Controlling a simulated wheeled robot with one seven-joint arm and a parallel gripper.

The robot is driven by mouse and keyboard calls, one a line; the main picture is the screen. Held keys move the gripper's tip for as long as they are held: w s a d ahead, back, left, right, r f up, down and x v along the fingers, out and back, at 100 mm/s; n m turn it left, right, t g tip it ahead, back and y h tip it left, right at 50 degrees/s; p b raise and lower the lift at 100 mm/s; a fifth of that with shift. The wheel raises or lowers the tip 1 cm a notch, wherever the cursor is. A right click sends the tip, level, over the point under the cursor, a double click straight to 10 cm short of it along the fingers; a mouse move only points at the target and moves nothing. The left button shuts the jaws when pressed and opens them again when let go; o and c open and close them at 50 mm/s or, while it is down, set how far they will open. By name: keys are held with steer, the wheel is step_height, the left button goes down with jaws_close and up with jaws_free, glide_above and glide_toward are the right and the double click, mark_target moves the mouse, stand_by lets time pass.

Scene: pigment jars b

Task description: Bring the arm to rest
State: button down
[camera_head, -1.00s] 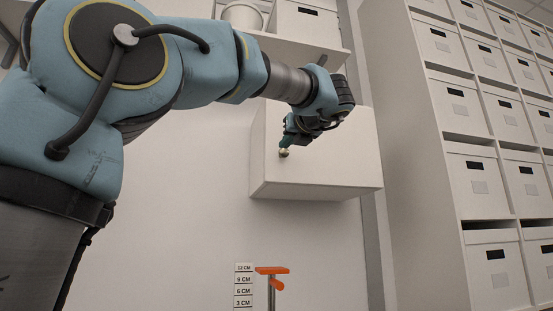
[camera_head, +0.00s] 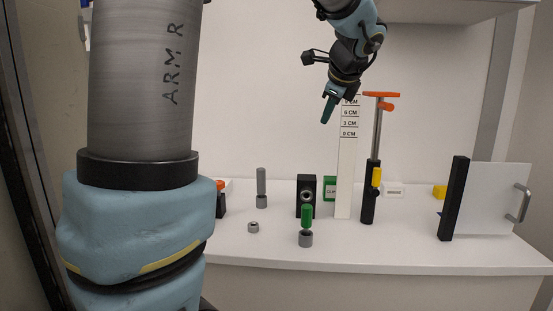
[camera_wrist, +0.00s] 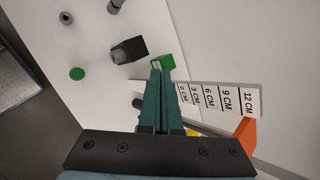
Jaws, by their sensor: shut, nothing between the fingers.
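My gripper (camera_head: 326,112) hangs in free air above the white bench, in front of the back wall and just left of the top of the height scale. Its teal fingers point down and a little left. In the wrist view the fingers (camera_wrist: 158,75) lie together, shut with nothing between them. My arm comes down to it from the top of the head view, and the upper part is out of frame.
Below on the bench (camera_head: 400,258) stand a green-topped grey piece (camera_head: 306,240), a black block (camera_head: 306,182), a grey cylinder (camera_head: 261,182), the scale strip (camera_head: 345,180), an orange-handled post (camera_head: 378,140) and a handled white panel (camera_head: 485,195).

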steer(key=s+a+f+n+g, duration=0.2)
steer(key=s+a+f+n, duration=0.4)
steer(key=f+n, duration=0.1)
steer(key=s+a+f+n+g+h, duration=0.1)
steer(key=s+a+f+n+g, duration=0.1)
steer(key=s+a+f+n, duration=0.3)
steer(key=s+a+f+n+g, duration=0.3)
steer(key=s+a+f+n, duration=0.3)
steer(key=f, duration=0.8)
steer(key=a+n, duration=0.2)
steer(key=n, duration=0.2)
steer(key=shift+s+n, duration=0.3)
steer(key=shift+s, duration=0.05)
